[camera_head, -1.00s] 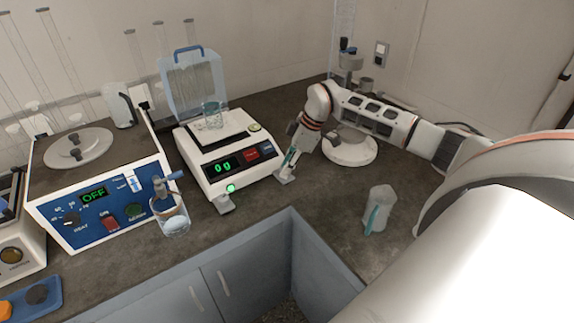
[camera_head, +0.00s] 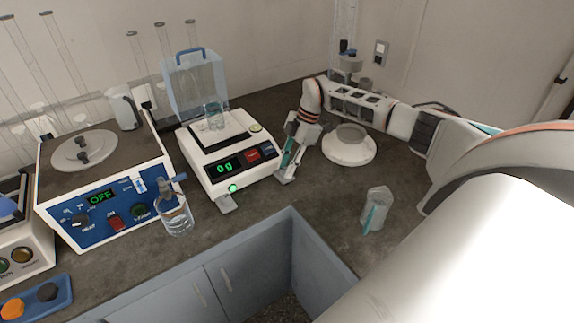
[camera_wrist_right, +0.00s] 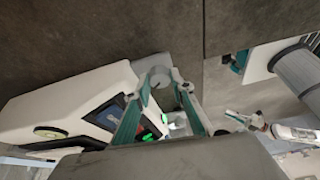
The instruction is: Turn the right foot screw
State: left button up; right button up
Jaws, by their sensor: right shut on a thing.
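The white balance (camera_head: 213,176) stands on the dark bench and shows a green 0 g. Its left front foot screw (camera_head: 226,204) is in plain view under the front corner. My right gripper (camera_head: 285,176) reaches down at the balance's right front corner. In the right wrist view, the gripper's two teal fingers (camera_wrist_right: 160,80) are closed on the sides of the grey round right foot screw (camera_wrist_right: 159,76). In the head view the fingers largely cover this screw.
A glass beaker (camera_head: 213,117) stands on the balance pan.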

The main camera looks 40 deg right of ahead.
dwell(0.3)
jog(key=o, duration=1.1)
jog(key=v, duration=1.2)
jog(key=shift+a, duration=0.1)
